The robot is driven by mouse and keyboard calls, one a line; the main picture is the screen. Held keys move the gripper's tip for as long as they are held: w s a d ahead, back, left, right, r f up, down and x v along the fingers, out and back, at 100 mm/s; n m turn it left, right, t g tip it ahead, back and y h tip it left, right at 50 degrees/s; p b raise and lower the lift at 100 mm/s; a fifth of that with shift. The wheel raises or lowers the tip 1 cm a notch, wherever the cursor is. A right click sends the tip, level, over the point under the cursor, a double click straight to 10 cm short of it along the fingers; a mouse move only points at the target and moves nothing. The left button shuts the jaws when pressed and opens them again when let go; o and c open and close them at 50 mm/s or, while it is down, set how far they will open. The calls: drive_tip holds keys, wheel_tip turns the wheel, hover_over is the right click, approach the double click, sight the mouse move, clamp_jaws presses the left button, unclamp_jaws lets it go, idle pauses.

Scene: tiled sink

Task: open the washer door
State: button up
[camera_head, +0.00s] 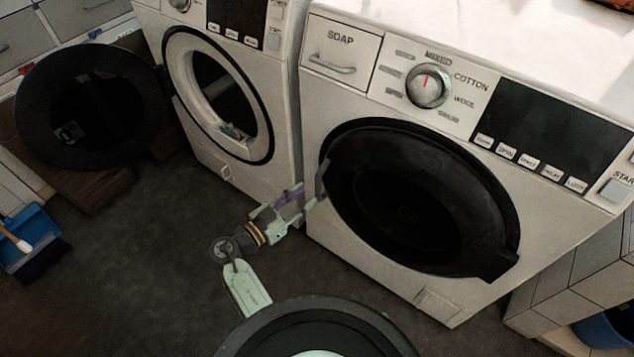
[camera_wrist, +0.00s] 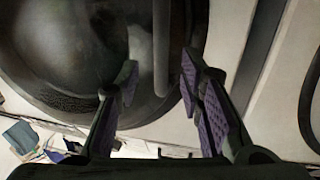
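The right washer (camera_head: 355,215) is white with a round black door (camera_head: 430,205) that looks closed. In the wrist view my gripper (camera_wrist: 160,78) is open, with purple pads on both fingers. The handle bar (camera_wrist: 161,45) shows between and ahead of the fingertips, with gaps on both sides. I cannot tell how deep it lies between the fingers. The dark door (camera_wrist: 75,50) fills the upper left there.
A left washer (camera_head: 285,120) stands close beside, its black door (camera_head: 90,105) swung open to the left. A blue dustpan (camera_head: 30,235) lies on the dark floor (camera_head: 120,270) at the left. Tiled blocks (camera_head: 575,275) stand at the lower right.

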sight(316, 188)
drive_tip(key=p+x, duration=0.1)
drive_tip(key=x, duration=0.5)
drive_tip(key=shift+a, duration=0.1)
drive_tip(key=shift+c, duration=0.2)
clamp_jaws()
idle(0.5)
